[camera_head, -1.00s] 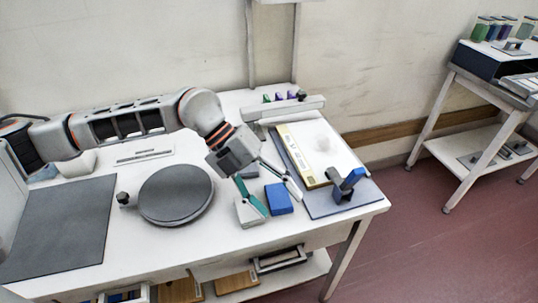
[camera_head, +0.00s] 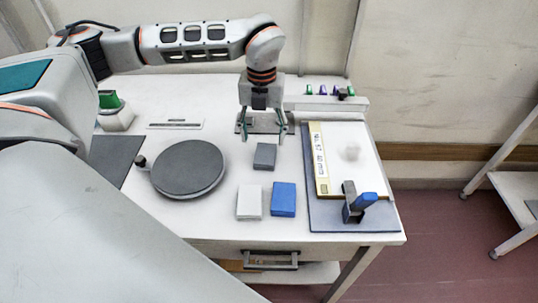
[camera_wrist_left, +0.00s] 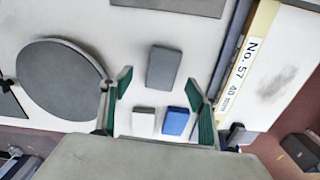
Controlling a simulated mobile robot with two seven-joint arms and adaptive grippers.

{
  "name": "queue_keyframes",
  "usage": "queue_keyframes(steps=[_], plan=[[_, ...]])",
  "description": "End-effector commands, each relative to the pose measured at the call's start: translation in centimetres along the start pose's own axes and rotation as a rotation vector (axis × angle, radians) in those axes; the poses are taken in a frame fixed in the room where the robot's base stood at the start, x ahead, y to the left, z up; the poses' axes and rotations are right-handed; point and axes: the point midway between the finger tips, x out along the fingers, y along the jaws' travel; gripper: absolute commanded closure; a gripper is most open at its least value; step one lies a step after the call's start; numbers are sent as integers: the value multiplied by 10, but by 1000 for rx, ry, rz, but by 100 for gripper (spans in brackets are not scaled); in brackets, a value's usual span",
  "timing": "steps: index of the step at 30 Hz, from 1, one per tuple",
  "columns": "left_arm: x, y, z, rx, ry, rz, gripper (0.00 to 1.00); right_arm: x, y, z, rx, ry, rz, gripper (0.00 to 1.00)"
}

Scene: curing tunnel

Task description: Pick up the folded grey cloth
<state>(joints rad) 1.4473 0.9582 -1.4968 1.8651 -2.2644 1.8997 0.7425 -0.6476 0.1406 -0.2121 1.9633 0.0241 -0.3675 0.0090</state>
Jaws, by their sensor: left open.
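The folded grey cloth (camera_head: 265,156) lies flat on the white table, behind a white block and a blue block. It also shows in the left wrist view (camera_wrist_left: 163,68), ahead of and between the fingers. My left gripper (camera_head: 263,138) is open and empty, pointing down just behind and above the cloth in the head view. In the left wrist view its two green-padded fingers (camera_wrist_left: 160,88) are spread apart. The fingers do not visibly touch the cloth. My right gripper does not show.
A white folded piece (camera_head: 249,202) and a blue one (camera_head: 283,199) lie in front of the cloth. A round dark plate (camera_head: 188,168) is to the left. A board with a yellow-edged sheet (camera_head: 318,160) is to the right. A rail with coloured clips (camera_head: 325,103) stands behind.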

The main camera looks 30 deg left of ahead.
Motion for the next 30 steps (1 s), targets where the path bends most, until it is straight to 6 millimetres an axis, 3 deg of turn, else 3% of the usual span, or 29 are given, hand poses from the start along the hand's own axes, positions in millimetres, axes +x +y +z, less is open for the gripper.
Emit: queue_keyframes(steps=[12,22,26,30], plan=[[51,-6,-6,3,1,-1,40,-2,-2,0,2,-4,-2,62],[58,-6,-6,2,0,-3,40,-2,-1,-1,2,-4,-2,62],[58,-6,-6,2,1,-3,74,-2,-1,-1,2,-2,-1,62],[58,-7,-6,2,1,-3,77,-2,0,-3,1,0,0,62]])
